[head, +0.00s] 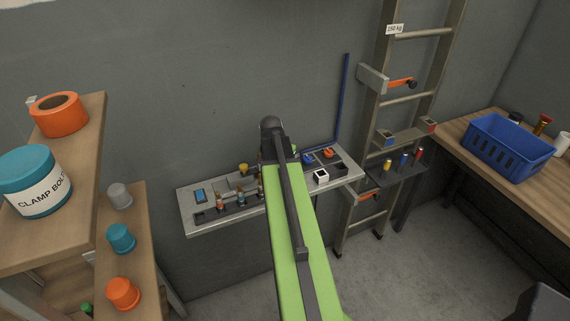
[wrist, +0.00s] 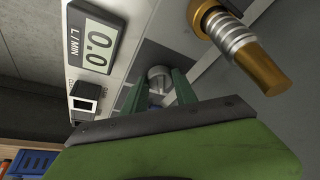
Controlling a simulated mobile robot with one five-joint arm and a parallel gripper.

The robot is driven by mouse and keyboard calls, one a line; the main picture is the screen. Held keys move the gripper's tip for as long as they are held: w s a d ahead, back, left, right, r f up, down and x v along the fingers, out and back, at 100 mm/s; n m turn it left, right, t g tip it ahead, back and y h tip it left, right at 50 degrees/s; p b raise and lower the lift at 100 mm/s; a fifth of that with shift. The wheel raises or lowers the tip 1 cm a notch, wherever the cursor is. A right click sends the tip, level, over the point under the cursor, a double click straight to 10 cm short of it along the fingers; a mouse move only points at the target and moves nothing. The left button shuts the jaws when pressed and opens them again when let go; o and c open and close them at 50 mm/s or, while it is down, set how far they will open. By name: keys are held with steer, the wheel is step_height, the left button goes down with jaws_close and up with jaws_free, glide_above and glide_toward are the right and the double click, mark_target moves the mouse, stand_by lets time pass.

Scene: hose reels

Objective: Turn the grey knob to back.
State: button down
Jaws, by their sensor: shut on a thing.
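The grey knob (wrist: 159,75) shows in the wrist view as a small round grey cap on a dark plate of the panel. My gripper (wrist: 158,88) has its two green fingers on either side of the knob and is shut on it. The fingers hide the knob's lower sides, and I cannot tell which way it points. In the head view my green arm covers the middle of the grey wall panel (head: 200,229), so the knob and fingertips are hidden there.
In the wrist view, a flow display (wrist: 98,45) reading 0.0 L/MIN and a black switch (wrist: 85,97) lie left. A brass fitting (wrist: 240,50) juts out close at right. A ladder (head: 397,99) and blue crate (head: 508,148) stand right of the panel; shelves (head: 75,185) stand left.

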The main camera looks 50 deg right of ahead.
steer(key=c, duration=1)
jaws_free()
steer(key=shift+o, duration=0.2)
steer(key=p+v, duration=1.6)
steer(key=v, duration=0.1)
steer(key=shift+r, duration=0.25)
steer(key=shift+s, duration=0.1)
